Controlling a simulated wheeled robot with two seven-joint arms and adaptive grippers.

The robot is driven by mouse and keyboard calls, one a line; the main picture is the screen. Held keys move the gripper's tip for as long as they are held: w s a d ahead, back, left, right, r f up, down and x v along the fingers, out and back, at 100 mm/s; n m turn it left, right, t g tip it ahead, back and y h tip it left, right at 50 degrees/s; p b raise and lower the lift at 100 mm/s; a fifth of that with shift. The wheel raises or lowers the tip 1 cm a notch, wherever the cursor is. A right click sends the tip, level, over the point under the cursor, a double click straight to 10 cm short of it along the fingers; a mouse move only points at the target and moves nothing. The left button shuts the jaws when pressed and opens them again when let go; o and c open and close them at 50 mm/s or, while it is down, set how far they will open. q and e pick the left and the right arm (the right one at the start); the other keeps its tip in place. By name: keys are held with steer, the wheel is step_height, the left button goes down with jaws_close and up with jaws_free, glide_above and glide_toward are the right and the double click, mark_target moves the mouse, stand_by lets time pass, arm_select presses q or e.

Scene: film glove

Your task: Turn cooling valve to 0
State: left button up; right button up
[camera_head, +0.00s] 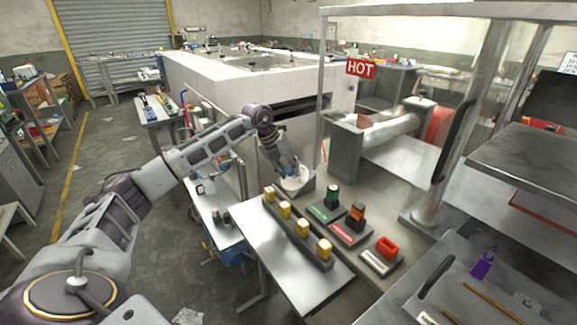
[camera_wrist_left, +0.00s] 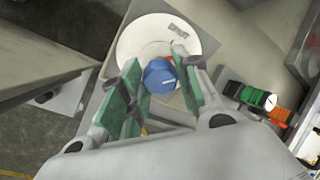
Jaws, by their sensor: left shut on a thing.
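The cooling valve is a blue knob (camera_wrist_left: 160,76) on a round white dial plate (camera_wrist_left: 134,38), seen in the left wrist view. A short white line shows on the knob's face, and a small dark marking is near the plate's far edge; I cannot read it. In the head view the white dial (camera_head: 297,184) sits on a grey housing, partly hidden by my gripper. My left gripper (camera_wrist_left: 157,72) has its green-padded fingers on either side of the knob and is shut on it. It also shows in the head view (camera_head: 288,172). My right gripper is not in view.
Green (camera_head: 332,197), orange (camera_head: 356,214) and red (camera_head: 387,246) controls are to the right. A metal post (camera_head: 322,90) and a roller machine (camera_head: 385,130) stand behind.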

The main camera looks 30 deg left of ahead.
arm_select(q)
steer(key=shift+a+r+n, duration=0.1)
steer(key=shift+n, duration=0.3)
steer(key=shift+n+p, duration=0.65)
steer(key=shift+n, duration=0.25)
steer(key=shift+n+t+h+p, duration=0.4)
steer(key=shift+n+p, duration=1.15)
steer(key=shift+n, duration=1.35)
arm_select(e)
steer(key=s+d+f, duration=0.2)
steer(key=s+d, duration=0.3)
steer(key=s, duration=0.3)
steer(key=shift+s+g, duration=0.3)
arm_select(q)
steer(key=o, duration=1)
steer(key=v, duration=1.2)
